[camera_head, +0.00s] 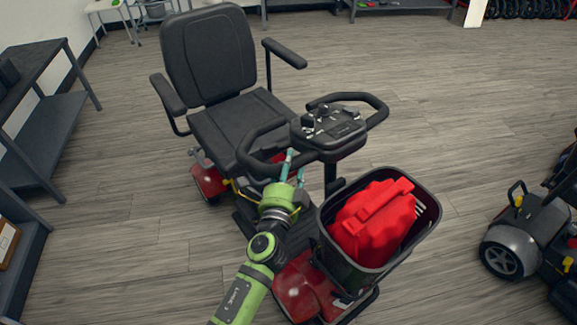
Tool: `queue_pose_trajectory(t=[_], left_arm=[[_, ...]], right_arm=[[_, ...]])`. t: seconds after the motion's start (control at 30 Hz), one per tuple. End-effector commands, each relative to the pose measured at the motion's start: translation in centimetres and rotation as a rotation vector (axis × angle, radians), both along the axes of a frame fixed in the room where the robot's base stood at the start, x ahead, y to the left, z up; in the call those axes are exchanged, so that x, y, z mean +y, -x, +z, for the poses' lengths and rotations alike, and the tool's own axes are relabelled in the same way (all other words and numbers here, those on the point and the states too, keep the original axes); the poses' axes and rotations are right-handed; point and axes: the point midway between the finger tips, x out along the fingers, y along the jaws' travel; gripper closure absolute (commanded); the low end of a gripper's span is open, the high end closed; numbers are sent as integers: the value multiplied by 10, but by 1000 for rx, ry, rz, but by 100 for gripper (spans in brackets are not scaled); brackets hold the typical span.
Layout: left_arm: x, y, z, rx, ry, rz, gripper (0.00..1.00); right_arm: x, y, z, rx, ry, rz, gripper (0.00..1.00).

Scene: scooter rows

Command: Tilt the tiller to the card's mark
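The scooter's tiller (330,137) carries a dark control head with black loop handles, above a column in front of the black seat. My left gripper (295,161) comes up from below on a green arm. Its two teal fingers are apart, with the tips at the near-left handle loop. I cannot tell whether they touch the bar. A small brown-edged board with a pale face (7,240) lies at the left edge, cut off; I cannot tell whether it is the card, and no mark is readable. My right gripper is out of view.
The black front basket (424,228) holds a red bag (374,222), close to the right of my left arm. The seat (235,122) is behind the tiller. Dark shelves (50,130) line the left. Another scooter (512,245) stands at right. Floor between is clear.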

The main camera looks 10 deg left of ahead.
Motion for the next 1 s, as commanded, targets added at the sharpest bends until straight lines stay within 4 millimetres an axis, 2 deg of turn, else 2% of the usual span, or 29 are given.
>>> queue_pose_trajectory(t=[0.17, 0.37, 0.47, 0.57, 0.8, 1.0], left_arm=[[0, 0, 1, -3, -1, 0, 32], [0, 0, 1, -2, -4, 0, 32], [0, 5, 0, -2, -5, 0, 32], [0, 18, -1, 0, -4, 0, 32], [0, 67, -1, 2, -2, 1, 32], [0, 101, -1, 1, -5, 0, 32]], right_arm=[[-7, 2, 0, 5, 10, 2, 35], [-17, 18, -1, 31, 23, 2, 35], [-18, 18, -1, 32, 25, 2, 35], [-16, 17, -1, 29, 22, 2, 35], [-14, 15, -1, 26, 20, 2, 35], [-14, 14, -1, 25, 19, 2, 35]])
